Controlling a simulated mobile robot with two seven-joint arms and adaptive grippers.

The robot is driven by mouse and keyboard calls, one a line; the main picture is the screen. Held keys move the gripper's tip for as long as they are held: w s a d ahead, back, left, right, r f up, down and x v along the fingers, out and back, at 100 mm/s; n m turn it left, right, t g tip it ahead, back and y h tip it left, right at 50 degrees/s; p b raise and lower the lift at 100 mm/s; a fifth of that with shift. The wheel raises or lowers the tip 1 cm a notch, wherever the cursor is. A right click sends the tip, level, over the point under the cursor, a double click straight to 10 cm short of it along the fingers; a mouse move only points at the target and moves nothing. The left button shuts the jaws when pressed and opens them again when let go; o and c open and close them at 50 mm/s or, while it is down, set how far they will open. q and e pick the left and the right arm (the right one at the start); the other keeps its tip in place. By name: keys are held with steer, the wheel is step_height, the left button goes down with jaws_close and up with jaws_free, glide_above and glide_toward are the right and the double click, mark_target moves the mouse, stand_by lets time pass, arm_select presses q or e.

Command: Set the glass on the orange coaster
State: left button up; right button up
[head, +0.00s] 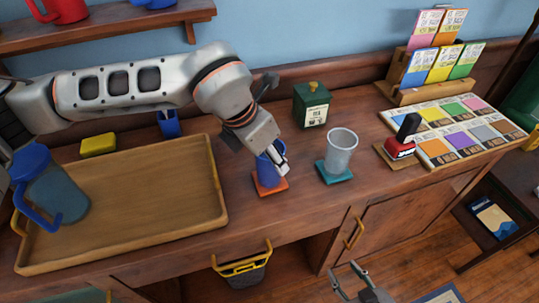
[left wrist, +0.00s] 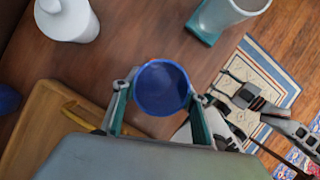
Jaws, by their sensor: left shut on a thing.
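The blue glass (head: 265,172) is upright at the orange coaster (head: 281,184), in the middle of the counter. Its base overlaps the coaster; I cannot tell whether it touches or hangs just above. My left gripper (head: 275,163) is shut on the glass from above and behind. My right gripper (head: 347,276) is open and empty, low in front of the counter.
A clear glass (head: 341,150) stands on a teal coaster (head: 327,173) just to the right. A wooden tray (head: 150,200) with a blue-lidded pitcher (head: 60,192) lies left. A green canister (head: 311,105) stands behind; a red stamp (head: 399,149) is farther right.

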arm_select(q)
steer(key=shift+f, duration=0.15)
steer(key=o, duration=1.2)
steer(key=shift+o, duration=0.2)
steer(key=shift+r, duration=0.25)
steer(key=v, duration=1.2)
steer(key=shift+p, duration=0.3)
steer(key=shift+f, duration=0.1)
